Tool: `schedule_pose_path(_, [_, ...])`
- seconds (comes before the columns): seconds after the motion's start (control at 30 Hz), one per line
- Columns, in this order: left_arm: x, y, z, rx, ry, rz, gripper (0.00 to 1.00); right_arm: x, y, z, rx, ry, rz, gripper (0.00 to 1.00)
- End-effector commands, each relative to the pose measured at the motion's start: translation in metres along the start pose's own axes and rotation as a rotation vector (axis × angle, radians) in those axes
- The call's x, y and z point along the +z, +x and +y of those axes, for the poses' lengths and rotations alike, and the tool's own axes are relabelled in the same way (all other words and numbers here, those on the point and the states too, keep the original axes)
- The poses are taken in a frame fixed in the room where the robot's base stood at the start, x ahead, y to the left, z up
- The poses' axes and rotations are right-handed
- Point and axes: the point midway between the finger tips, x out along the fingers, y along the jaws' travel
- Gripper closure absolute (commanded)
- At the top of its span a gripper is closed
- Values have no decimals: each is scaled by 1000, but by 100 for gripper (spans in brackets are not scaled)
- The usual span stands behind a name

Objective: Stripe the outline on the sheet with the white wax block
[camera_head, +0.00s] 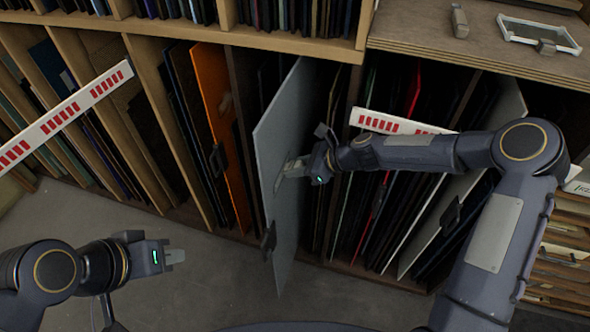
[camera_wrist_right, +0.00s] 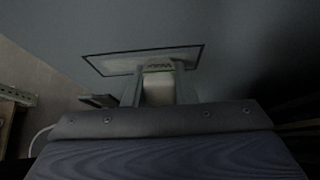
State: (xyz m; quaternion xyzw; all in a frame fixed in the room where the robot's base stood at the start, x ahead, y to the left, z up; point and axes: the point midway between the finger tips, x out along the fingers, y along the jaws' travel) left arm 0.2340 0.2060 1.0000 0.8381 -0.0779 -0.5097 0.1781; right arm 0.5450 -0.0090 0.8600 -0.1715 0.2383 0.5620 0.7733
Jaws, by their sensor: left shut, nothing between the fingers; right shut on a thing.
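The grey-blue sheet (camera_head: 283,130) stands upright, jutting out of the rack. In the right wrist view its surface (camera_wrist_right: 235,40) fills the background and bears a dark, slanted four-sided outline (camera_wrist_right: 115,53). My right gripper (camera_head: 292,168) is at the sheet's face, shut on the white wax block (camera_wrist_right: 158,88), whose far end overlaps the outline's lower middle in that view. I cannot tell whether the block touches the sheet. The inside of the outline looks slightly paler; no separate stripe is clear. My left gripper (camera_head: 175,257) is shut and empty, low over the floor at left.
Rack slots hold many upright sheets, including an orange sheet (camera_head: 222,130) to the left. A dark clip (camera_head: 268,240) sits on the grey sheet's lower edge. A small grey block (camera_head: 460,21) and an open frame (camera_head: 540,34) lie on the top board. The floor (camera_head: 215,285) is clear.

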Motion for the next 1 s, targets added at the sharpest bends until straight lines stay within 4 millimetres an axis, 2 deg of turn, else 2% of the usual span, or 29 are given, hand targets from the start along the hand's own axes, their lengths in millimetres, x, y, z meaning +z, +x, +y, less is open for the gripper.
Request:
schedule_pose_path(0.57, [-5, -10, 4, 0, 0, 0, 100, 2, -1, -38, -5, -2, -2, 100])
schedule_pose_path(0.77, [-5, -10, 4, 0, 0, 0, 100, 4, 1, -37, -6, -4, -3, 100])
schedule_pose_path(1.0, [-3, -6, 3, 0, 0, 0, 100, 6, 3, -16, -5, -4, -5, 100])
